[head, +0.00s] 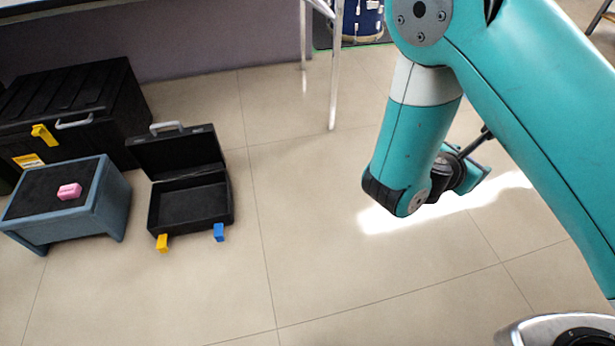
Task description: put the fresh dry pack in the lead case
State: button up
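A small pink pack (70,191) lies on the dark top of a blue-grey stool (116,207) at the left of the head view. To its right, a black case (207,220) stands open on the floor with its lid (178,152) raised. Its inside looks empty. A yellow tab (162,243) and a blue tab (219,232) stick out at its front. I cannot tell from any label whether this is the lead case. The end of my arm with my gripper (470,172) is at the right, far from both; its fingers are mostly hidden behind my wrist.
A large closed black chest (75,100) with a yellow latch stands behind the stool. White metal legs (334,80) of a piece of furniture stand at the top, with a blue container (362,20) behind. The tiled floor between the open case and my arm is clear.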

aim_at(178, 217)
jog(key=z, duration=0.55)
jog(key=i, duration=2.45)
jog(key=u, duration=3)
jog(key=i, duration=1)
